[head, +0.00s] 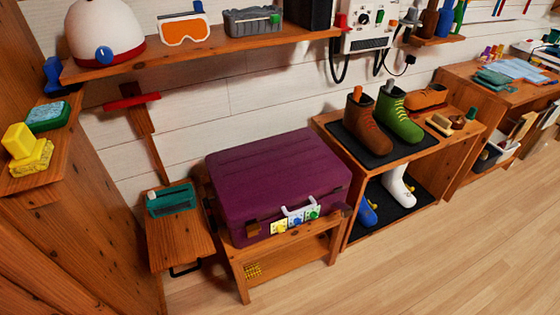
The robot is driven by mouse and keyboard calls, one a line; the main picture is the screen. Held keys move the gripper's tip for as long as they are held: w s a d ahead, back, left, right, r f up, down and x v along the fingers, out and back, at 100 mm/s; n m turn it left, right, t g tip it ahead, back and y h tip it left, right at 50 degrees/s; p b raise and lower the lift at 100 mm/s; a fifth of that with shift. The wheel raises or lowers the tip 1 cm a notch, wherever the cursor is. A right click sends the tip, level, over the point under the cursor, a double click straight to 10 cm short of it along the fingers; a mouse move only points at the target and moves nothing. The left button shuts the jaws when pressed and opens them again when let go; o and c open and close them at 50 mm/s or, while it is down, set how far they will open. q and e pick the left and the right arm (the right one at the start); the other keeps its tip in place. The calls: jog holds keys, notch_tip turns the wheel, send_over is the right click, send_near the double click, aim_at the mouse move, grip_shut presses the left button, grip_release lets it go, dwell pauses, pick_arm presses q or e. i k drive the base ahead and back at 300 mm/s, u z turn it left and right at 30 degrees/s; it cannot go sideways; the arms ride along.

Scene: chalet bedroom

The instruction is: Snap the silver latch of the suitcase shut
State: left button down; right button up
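A purple suitcase (278,170) with its lid down lies on a low wooden stand, its front facing the lower right. A pale silver loop-shaped piece (299,211) sits at the middle of its front edge; I cannot tell whether it is the latch or a handle, nor whether it is fastened. Below it is a row of small plates (296,221) with yellow, blue and green parts. Neither of my grippers is in view.
The wooden stand (290,256) holds the suitcase. A small side shelf (180,242) with a teal device (171,200) adjoins it at left. A shoe rack (398,165) with boots stands close at right. A wall shelf (210,46) runs above. The floor (440,255) in front is clear.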

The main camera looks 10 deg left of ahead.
aim_at(346, 211)
jog(key=k, duration=0.65)
jog(key=u, duration=0.45)
jog(key=i, duration=1.7)
jog(key=z, duration=0.75)
